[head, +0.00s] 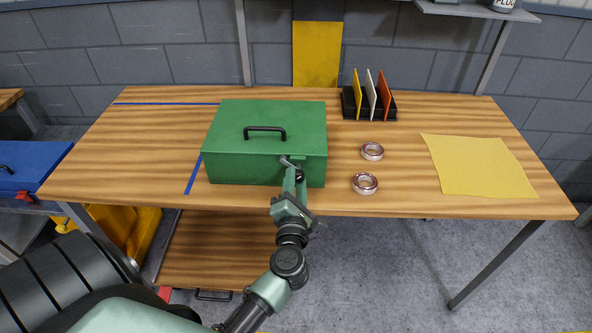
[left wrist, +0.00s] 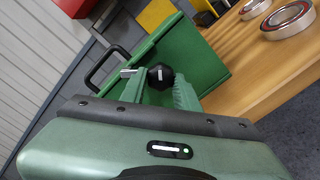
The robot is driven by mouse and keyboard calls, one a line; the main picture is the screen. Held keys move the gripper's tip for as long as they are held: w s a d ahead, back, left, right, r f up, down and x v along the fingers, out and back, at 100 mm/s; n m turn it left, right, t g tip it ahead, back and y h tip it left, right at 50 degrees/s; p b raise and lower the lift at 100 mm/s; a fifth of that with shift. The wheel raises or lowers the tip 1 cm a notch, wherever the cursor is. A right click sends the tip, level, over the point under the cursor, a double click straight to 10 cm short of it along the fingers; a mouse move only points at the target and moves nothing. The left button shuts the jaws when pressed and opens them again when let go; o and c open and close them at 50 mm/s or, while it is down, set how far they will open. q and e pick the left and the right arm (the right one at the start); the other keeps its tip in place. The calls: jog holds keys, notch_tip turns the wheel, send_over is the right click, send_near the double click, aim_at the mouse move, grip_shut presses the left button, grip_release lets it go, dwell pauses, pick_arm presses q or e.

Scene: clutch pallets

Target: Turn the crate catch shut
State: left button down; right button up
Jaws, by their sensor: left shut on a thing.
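A green crate (head: 265,135) with a black top handle (head: 265,129) stands closed on the wooden table. Its catch (head: 287,160) is at the right part of the front face, with a silver lever pointing to the upper left. In the left wrist view, the catch shows as a black round knob (left wrist: 160,76) with a short silver lever to its left. My left gripper (head: 296,174) is at the front face, its green fingers on either side of the knob, shut on it. The fingers partly hide the catch in the head view. My right gripper is not in view.
Two metal bearing rings (head: 365,183) lie right of the crate. A black rack (head: 349,105) with upright coloured plates stands behind them. A yellow sheet (head: 480,165) lies at the right. The table's front edge is just below the crate.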

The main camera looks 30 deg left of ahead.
pick_arm(q)
jog(key=m+p, duration=0.5)
jog(key=shift+r+m+p, duration=0.25)
jog(key=shift+m+p, duration=0.05)
jog(key=m+p, duration=0.2)
jog(key=m, duration=0.1)
jog(key=shift+p, duration=0.35)
jog(key=shift+f+m+p, duration=0.1)
jog(key=shift+m+p, duration=0.2)
jog(key=shift+m, duration=0.3)
jog(key=shift+f, duration=0.1)
jog(key=c, duration=1)
grip_release()
jog(key=shift+c, duration=0.2)
jog(key=v, duration=0.8)
jog(key=shift+p, duration=0.45)
